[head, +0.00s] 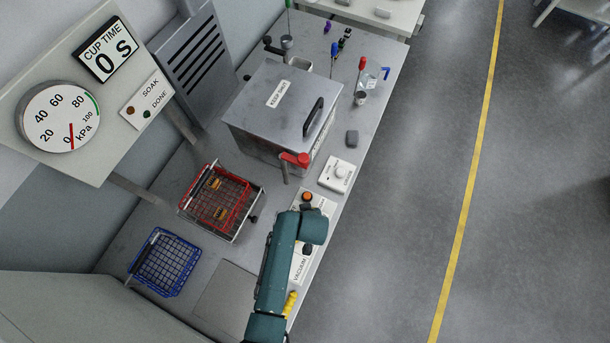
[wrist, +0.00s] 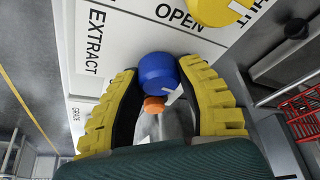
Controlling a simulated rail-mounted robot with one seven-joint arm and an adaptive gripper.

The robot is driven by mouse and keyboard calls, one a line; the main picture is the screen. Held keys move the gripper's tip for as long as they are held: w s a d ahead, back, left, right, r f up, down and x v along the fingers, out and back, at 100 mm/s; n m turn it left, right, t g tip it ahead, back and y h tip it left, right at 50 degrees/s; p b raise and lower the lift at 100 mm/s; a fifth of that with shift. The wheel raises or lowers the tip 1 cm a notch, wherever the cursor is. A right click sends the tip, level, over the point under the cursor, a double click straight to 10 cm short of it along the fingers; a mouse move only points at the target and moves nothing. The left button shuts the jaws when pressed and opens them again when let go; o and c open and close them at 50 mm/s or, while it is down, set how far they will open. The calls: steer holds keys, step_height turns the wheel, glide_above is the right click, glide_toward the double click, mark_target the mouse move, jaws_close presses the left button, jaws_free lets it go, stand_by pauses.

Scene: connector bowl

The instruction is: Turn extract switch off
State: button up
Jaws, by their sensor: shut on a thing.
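In the wrist view, my gripper (wrist: 166,98) has its two yellow ribbed fingers on either side of a round blue knob (wrist: 158,73), and it is shut on this knob. The knob sits on a white panel (wrist: 125,30), beside the printed word EXTRACT, with OPEN printed above. A short white mark shows on the knob's lower right; its exact pointing is partly hidden. In the head view, my teal arm reaches over the white VACUUM panel (head: 298,266) at the bench's right edge. It hides the blue knob there.
A yellow knob (wrist: 212,8) is close above the blue one. An orange knob (head: 307,197) stands up the bench. The lidded metal box (head: 275,105) with a red handle, the red basket (head: 219,198) and the blue basket (head: 165,262) stand left. Open floor lies right.

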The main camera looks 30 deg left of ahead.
steer(key=shift+s+f+n+g+y, duration=0.15)
steer(key=shift+n+g+y, duration=0.2)
steer(key=shift+n, duration=0.85)
steer(key=o, duration=1.2)
steer(key=shift+r, duration=0.45)
steer(key=v, duration=1.1)
steer(key=shift+d, duration=0.15)
